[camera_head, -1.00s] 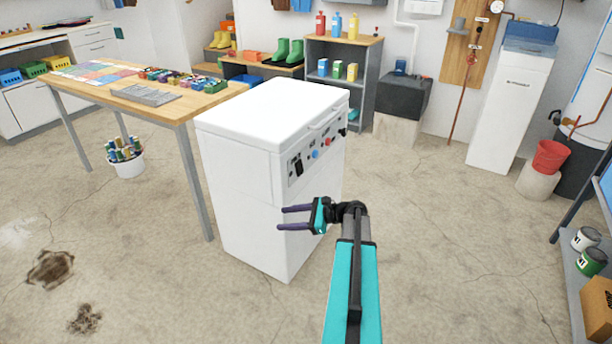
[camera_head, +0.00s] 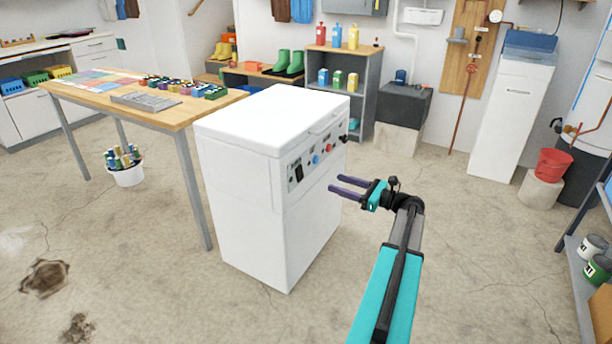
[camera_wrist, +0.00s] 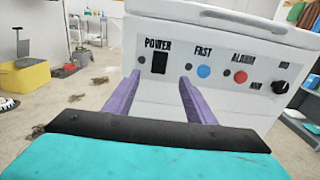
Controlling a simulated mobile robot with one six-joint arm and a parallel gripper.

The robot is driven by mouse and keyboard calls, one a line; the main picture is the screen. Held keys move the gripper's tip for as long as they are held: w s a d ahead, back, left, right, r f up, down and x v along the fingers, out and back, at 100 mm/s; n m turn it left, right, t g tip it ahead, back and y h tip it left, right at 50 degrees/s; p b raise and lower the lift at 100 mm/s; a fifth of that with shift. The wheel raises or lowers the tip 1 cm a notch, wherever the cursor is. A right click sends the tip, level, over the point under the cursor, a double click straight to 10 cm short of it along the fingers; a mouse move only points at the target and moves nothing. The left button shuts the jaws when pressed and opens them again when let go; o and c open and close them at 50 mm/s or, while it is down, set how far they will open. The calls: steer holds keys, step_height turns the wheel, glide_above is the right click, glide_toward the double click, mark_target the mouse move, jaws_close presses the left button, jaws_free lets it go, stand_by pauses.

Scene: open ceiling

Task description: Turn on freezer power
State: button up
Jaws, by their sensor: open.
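The white chest freezer (camera_head: 250,190) stands upright with its lid shut, in the middle of the head view. Its control panel is on the side facing my gripper. In the wrist view the panel (camera_wrist: 222,68) shows a black power switch (camera_wrist: 160,62) under the label POWER, a blue FAST button (camera_wrist: 204,71), a red ALARM button (camera_wrist: 239,68) and a black knob (camera_wrist: 280,87). The switch also shows in the head view (camera_head: 298,173). My gripper (camera_head: 338,184) is open and empty, apart from the panel. Its purple fingers (camera_wrist: 155,100) point at the panel, below the switch and the blue button.
A wooden table (camera_head: 130,98) with trays and small blocks stands left of the freezer, close to it. A white bucket (camera_head: 125,170) stands under it. A grey shelf (camera_head: 338,60) is behind. Floor right of the freezer is clear; a shelf with paint cans (camera_head: 590,262) edges the right.

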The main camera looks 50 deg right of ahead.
mark_target(300, 171)
steer(key=shift+w, duration=0.1)
steer(key=b+x, duration=0.2)
steer(key=x, duration=1.1)
steer(key=shift+w, duration=0.3)
steer(key=c, duration=1)
steer(key=shift+c, duration=0.2)
